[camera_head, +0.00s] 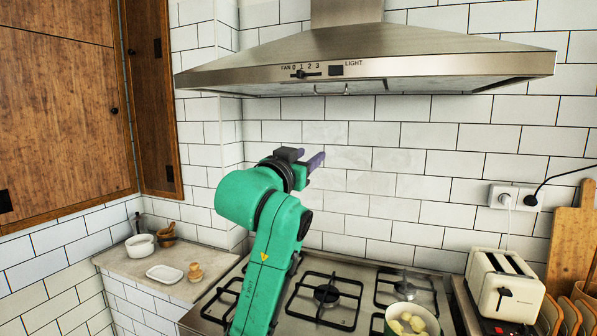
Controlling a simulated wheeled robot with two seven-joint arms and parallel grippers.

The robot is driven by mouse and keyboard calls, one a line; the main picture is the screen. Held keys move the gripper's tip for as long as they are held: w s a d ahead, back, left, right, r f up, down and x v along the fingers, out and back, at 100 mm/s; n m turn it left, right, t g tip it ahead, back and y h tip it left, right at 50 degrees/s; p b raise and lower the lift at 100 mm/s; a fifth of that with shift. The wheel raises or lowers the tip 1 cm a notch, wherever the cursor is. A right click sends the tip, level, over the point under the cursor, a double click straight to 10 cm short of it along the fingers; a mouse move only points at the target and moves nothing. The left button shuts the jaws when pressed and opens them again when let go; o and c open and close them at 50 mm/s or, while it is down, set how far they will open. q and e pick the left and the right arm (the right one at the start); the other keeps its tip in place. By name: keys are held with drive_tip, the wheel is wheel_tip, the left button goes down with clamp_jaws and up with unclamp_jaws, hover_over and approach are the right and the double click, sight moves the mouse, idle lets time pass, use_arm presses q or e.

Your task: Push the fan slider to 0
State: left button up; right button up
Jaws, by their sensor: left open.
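The range hood (370,62) hangs on the wall above the stove. Its front edge bears the labels FAN, 0 1 2 3 and LIGHT. The fan slider (300,74) is a small dark knob on a short slot under the digits. It appears near the left end, around 0 to 1; the exact mark is too small to tell. A dark light switch (336,70) is just right of it. My left gripper (312,158), with purple fingers, is open and empty, below the hood and apart from the slider. My right gripper is not in view.
A gas stove (370,318) with black grates lies below my arm, with a pot (412,320) of food. A cream toaster (503,288) stands at right. Wooden cabinets (60,110) are at left. The space between gripper and hood is clear.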

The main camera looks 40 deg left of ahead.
sight(298, 73)
use_arm(q)
drive_tip(key=s+a+r+n+t+y, duration=0.25)
drive_tip(key=s+r, duration=0.55)
drive_tip(key=r, duration=0.5)
drive_tip(key=p+x, duration=0.3)
drive_tip(key=x, duration=0.1)
drive_tip(key=p+x, duration=0.3)
drive_tip(key=x, duration=0.2)
drive_tip(key=p+x, duration=0.2)
drive_tip(key=x, duration=0.3)
drive_tip(key=shift+a+f+p, duration=0.25)
drive_tip(key=shift+p, duration=0.15)
drive_tip(key=shift+w+a, duration=0.15)
drive_tip(key=shift+w, duration=0.25)
drive_tip(key=shift+w+f, duration=0.1)
drive_tip(key=shift+w, duration=0.2)
clamp_jaws()
